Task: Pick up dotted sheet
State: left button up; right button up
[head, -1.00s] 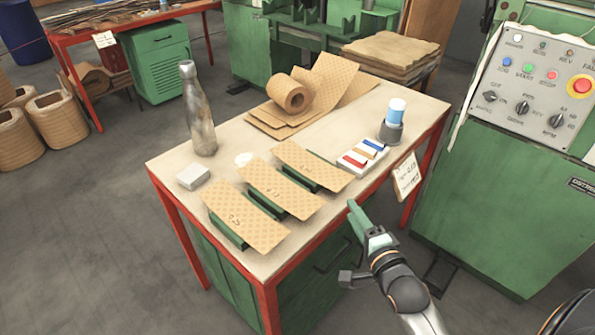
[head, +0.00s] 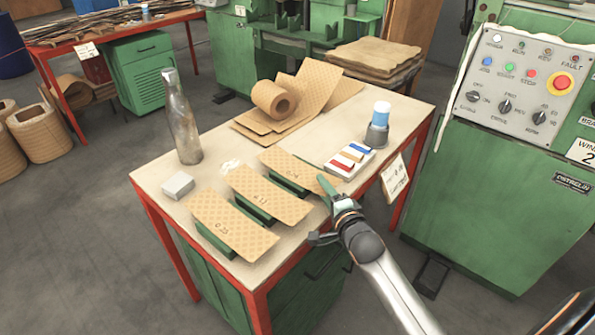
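Three tan patterned sheets lie side by side on green blocks on the table: a left one (head: 233,224), a middle one (head: 268,196) and a right one (head: 300,170). Each carries a small dark mark, too small to read surely. All look finely dotted or patterned, and I cannot tell which one is the dotted sheet. My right gripper (head: 327,186) is at the right end of the right sheet, its green tip at or just beside the edge. Contact is unclear, and so is the gap between its fingers. My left gripper is out of view.
A green control cabinet (head: 480,220) stands at right.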

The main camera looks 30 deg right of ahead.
jog(key=shift+w+d+f, duration=0.1)
jog(key=shift+w, duration=0.45)
grip_shut()
dwell(1.0)
